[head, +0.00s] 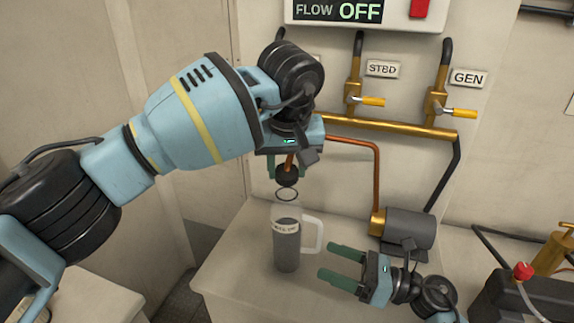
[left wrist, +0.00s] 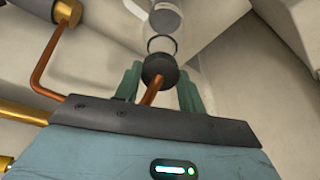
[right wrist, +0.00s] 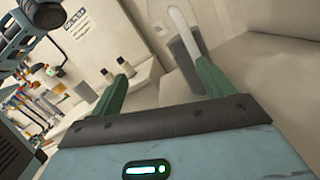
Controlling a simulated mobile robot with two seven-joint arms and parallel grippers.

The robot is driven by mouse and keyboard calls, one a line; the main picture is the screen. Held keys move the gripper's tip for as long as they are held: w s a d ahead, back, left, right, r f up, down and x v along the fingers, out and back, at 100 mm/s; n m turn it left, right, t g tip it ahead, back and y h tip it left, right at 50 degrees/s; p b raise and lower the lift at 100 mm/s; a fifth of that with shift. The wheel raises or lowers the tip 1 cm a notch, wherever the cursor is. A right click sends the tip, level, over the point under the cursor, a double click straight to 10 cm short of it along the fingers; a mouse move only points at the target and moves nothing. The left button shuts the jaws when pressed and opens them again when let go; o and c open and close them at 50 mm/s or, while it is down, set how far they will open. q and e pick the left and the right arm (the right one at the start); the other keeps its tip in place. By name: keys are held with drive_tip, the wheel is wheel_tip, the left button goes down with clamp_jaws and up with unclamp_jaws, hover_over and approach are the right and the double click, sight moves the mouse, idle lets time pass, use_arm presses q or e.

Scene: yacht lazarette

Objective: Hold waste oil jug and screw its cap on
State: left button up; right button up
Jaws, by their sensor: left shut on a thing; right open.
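The waste oil jug (head: 287,247) stands upright on the pale bench, with a clear upper part, dark grey lower part, label and white handle (head: 315,236) on its right. Its ring-shaped mouth (head: 287,194) faces up. My left gripper (head: 289,169) is shut on the dark round cap (head: 286,178), just above the mouth with a small gap. A copper-coloured stem (left wrist: 152,92) runs from the cap (left wrist: 160,70) toward the palm in the left wrist view. My right gripper (head: 325,260) is open and empty, right of the jug and apart from its handle (right wrist: 184,30).
A copper pipe (head: 376,170) and a dark cylindrical pump (head: 409,227) stand right behind the jug. Yellow-handled valves (head: 372,101) are on the wall above. Equipment with a red knob (head: 523,271) is at far right. The bench (head: 235,265) left of the jug is clear.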

sight(300, 266)
drive_tip(key=w+d+f+n+g+h, duration=0.1)
drive_tip(key=w+f+n+g+h, duration=0.1)
drive_tip(key=w+f+n, duration=0.1)
drive_tip(key=w+d+f+n+g+h, duration=0.1)
drive_tip(key=w+n+g, duration=0.1)
drive_tip(key=shift+d+f, duration=0.3)
drive_tip(key=shift+d, duration=0.05)
drive_tip(key=shift+w+d+f, duration=0.1)
drive_tip(key=shift+d+f, duration=0.15)
drive_tip(key=shift+a, duration=0.1)
drive_tip(key=shift+f+x, duration=0.2)
drive_tip(key=shift+x, duration=4.75)
drive_tip(key=c, duration=0.7)
drive_tip(key=shift+c, duration=0.2)
